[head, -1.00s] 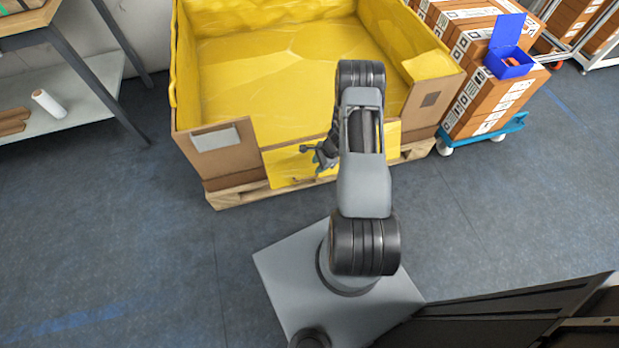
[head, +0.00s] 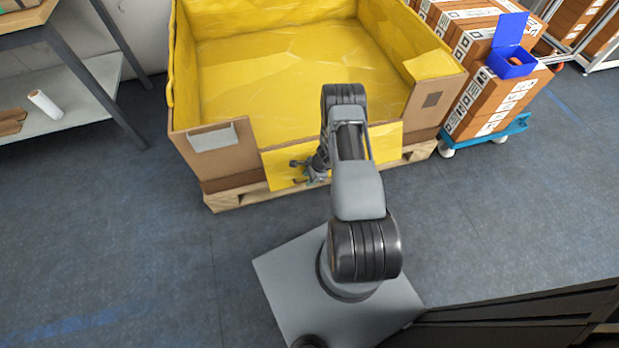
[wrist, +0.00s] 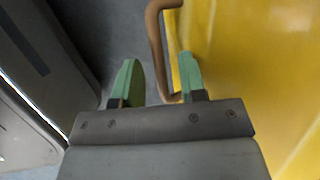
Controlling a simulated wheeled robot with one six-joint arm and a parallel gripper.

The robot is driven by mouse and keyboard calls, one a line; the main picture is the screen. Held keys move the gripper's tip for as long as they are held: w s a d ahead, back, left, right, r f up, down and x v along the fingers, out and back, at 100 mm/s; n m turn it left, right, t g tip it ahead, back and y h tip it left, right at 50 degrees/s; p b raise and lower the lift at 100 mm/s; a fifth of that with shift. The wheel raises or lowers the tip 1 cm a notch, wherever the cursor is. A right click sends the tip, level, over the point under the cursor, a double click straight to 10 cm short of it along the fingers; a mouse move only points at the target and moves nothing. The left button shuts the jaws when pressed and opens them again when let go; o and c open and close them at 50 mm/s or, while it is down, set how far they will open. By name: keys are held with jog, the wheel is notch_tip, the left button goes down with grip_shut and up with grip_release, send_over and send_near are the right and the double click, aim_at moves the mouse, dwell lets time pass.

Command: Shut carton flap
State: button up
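The carton (head: 222,168) is a large cardboard box with a yellow lining, standing on a wooden pallet. Its front flap (head: 389,143) hangs folded down over the front side, yellow face outward. My gripper (head: 303,172) is in front of the left part of this flap, partly hidden by my arm. In the wrist view its two green fingers (wrist: 160,78) are apart.
A blue trolley (head: 487,135) with stacked brown boxes and an open blue bin (head: 511,62) stands right of the carton. A shelf bench (head: 75,100) stands at the left. The floor (head: 130,230) between is clear.

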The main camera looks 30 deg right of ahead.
grip_shut()
jog(key=shift+r, duration=0.1)
dwell(0.4)
